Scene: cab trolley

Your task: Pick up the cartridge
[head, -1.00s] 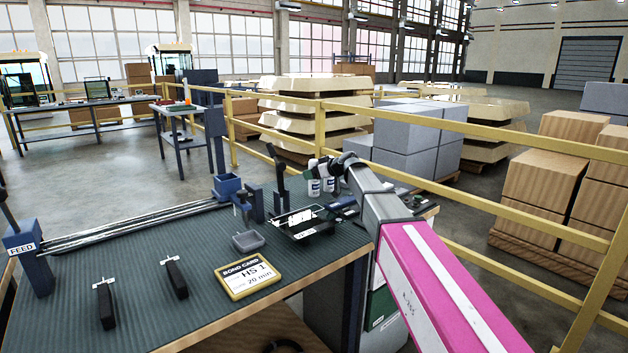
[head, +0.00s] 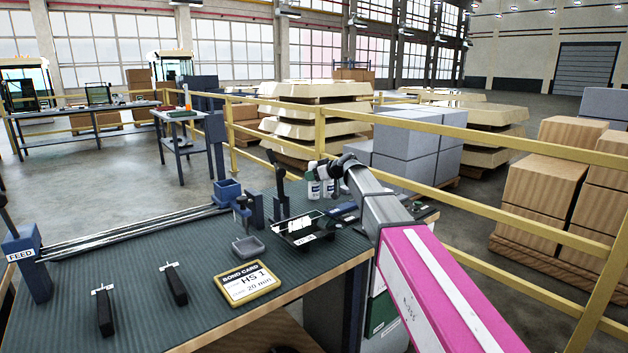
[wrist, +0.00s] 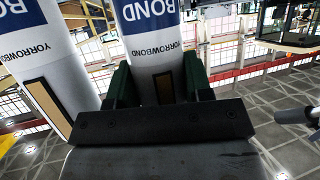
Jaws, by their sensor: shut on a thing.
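Two white cartridges with blue BOND labels stand side by side at the far end of the bench in the head view. The right cartridge (head: 329,186) is beside my gripper (head: 337,172); the left cartridge (head: 314,184) is free. In the wrist view my gripper (wrist: 159,86) has its dark green fingers on both sides of one cartridge (wrist: 152,28), shut on it. The other cartridge (wrist: 45,75) leans across the left of that view, close to the left finger. The held cartridge's lower part is hidden by my gripper's dark body.
The bench (head: 150,255) carries a black-framed fixture (head: 300,228), a small grey tray (head: 248,247), a bond card (head: 246,284) and two dark handled tools (head: 174,284). A yellow railing (head: 460,210) runs behind the bench.

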